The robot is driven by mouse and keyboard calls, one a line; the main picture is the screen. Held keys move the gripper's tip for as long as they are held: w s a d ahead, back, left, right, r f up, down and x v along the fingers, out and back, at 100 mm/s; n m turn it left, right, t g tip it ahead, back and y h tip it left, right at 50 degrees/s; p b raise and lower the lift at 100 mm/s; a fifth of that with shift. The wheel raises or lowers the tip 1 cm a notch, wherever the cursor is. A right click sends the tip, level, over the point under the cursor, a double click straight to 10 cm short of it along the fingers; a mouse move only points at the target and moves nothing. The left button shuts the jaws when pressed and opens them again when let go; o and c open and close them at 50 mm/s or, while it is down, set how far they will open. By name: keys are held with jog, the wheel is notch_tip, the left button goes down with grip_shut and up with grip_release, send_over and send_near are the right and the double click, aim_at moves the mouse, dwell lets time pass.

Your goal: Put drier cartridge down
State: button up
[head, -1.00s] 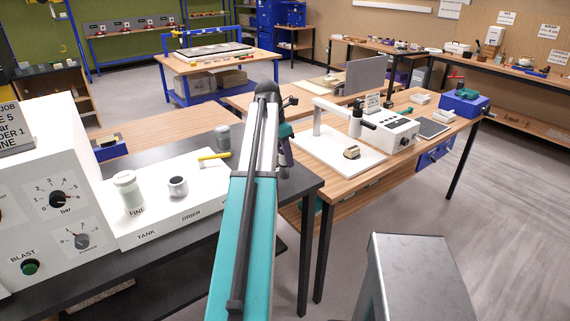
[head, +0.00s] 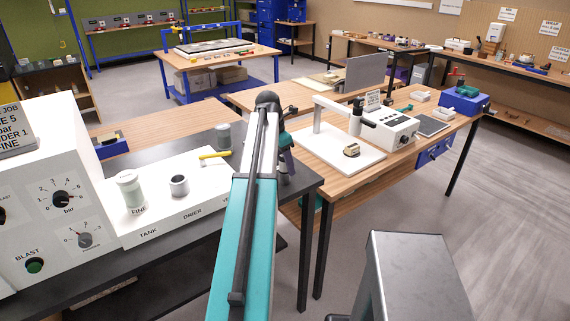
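My arm rises from the bottom middle of the head view, and its wrist hangs behind the upper link, over the right end of the dark bench. Only a grey sliver of my gripper end (head: 285,168) shows there; its fingers and anything between them are hidden. A grey-green cylinder (head: 223,137), possibly the drier cartridge, stands upright on the bench behind the white board. The white board (head: 206,200) has labels TANK and DRIER, and a third cut off by my arm. A small grey open cup or ring (head: 179,185) stands behind the DRIER label.
A pale jar (head: 130,190) marked FINE stands behind TANK. A yellow-handled tool (head: 214,154) lies at the board's back right. A white control box (head: 55,190) with dials fills the left.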

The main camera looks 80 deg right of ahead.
jog(key=shift+r, duration=0.15)
jog(key=b+v, duration=0.3)
jog(key=v, duration=0.9)
dwell(0.5)
dwell(0.7)
